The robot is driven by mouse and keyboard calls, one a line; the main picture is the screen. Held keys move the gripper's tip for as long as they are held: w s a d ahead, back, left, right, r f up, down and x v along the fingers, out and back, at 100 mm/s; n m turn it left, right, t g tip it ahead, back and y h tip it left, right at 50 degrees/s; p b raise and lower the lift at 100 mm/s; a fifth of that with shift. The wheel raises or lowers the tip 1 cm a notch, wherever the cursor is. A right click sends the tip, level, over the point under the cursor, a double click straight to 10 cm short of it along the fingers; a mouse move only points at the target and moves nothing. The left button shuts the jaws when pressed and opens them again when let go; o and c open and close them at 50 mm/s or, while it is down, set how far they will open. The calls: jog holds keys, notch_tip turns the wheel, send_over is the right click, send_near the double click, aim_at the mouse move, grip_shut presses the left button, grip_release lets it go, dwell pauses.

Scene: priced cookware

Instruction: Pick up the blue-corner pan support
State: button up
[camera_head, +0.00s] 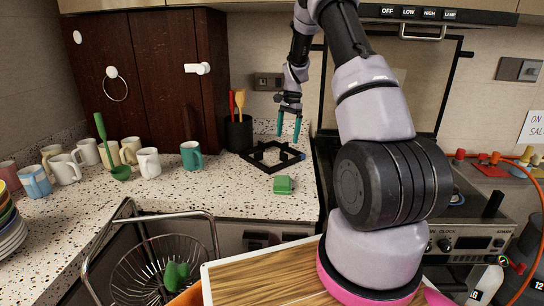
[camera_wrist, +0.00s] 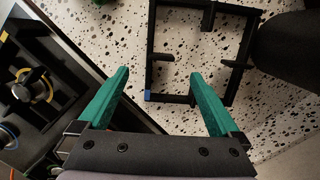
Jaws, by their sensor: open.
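The pan support is a black square frame with short inward prongs. It lies flat on the speckled counter in the head view (camera_head: 288,166) and fills the upper middle of the wrist view (camera_wrist: 151,40). Its blue corner (camera_wrist: 148,95) is the near left one in the wrist view. My gripper (camera_head: 289,136) has teal fingers pointing down, above the back right part of the support. In the wrist view my gripper (camera_wrist: 160,75) is open and empty, its fingers spread on either side of the near bar. The exact height gap cannot be told.
A black utensil pot (camera_head: 238,134) stands close behind the support on the left. A green block (camera_head: 283,185) lies in front. The stove (camera_wrist: 40,90) borders the counter.

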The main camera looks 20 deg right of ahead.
aim_at(284, 154)
jog(key=f, duration=0.3)
jog(key=a+f, duration=0.1)
jog(key=f, duration=0.5)
jog(key=shift+s+a, duration=0.15)
jog(key=shift+s, duration=0.15)
grip_shut()
